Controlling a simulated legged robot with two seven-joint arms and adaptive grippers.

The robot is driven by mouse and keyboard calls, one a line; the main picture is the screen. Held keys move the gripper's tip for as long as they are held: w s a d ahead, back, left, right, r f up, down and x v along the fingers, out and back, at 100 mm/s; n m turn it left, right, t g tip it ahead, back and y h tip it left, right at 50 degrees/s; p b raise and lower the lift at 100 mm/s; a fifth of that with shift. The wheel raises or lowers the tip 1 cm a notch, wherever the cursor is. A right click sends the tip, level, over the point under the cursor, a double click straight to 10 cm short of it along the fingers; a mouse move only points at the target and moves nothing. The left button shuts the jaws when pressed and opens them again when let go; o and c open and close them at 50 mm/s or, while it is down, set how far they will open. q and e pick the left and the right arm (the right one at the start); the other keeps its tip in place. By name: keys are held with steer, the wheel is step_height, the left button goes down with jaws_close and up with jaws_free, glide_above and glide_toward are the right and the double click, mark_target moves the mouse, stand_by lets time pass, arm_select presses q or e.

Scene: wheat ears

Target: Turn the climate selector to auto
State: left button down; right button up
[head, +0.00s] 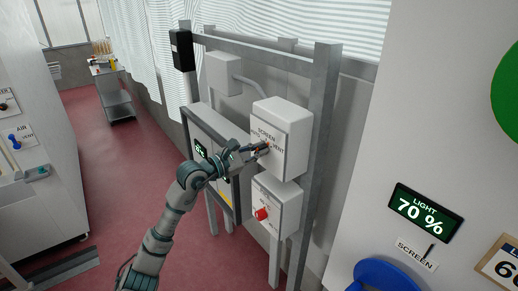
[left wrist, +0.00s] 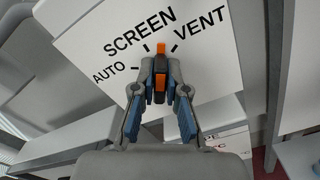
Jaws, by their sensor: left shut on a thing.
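The climate selector (left wrist: 160,49) is a dark knob with an orange pointer on a white box (head: 292,120) marked AUTO, SCREEN and VENT. My left gripper (left wrist: 159,72) is shut on the knob, with one finger on each side. In the left wrist view the pointer's orange end stands between the SCREEN and VENT tick marks, away from the AUTO mark at left. In the head view my left gripper (head: 262,150) reaches the box's front face, and its fingers largely hide the knob. My right gripper is not in view.
Below is a second box with a red knob (head: 262,214). A grey metal frame (head: 322,130) surrounds the boxes. At right, a wall panel carries a LIGHT 70 % display (head: 424,212). Red floor lies open at left.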

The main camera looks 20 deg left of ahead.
arm_select(q)
steer(key=shift+n+p, duration=0.3)
steer(key=shift+n, duration=0.6)
steer(key=n+p, duration=0.1)
steer(key=n, duration=0.2)
steer(key=shift+n, duration=0.4)
steer(key=n+p, duration=0.1)
steer(key=n, duration=0.1)
steer(key=n+p, duration=0.2)
steer(key=shift+w+a+r, duration=0.1)
steer(key=shift+a+r, duration=0.05)
steer(key=shift+n+p, duration=0.85)
steer(key=shift+n, duration=0.35)
steer(key=n+p, duration=0.4)
steer(key=shift+w+a+n+p, duration=0.1)
steer(key=shift+a+n+p, duration=0.05)
steer(key=shift+n+p, duration=1.25)
steer(key=shift+f, duration=0.2)
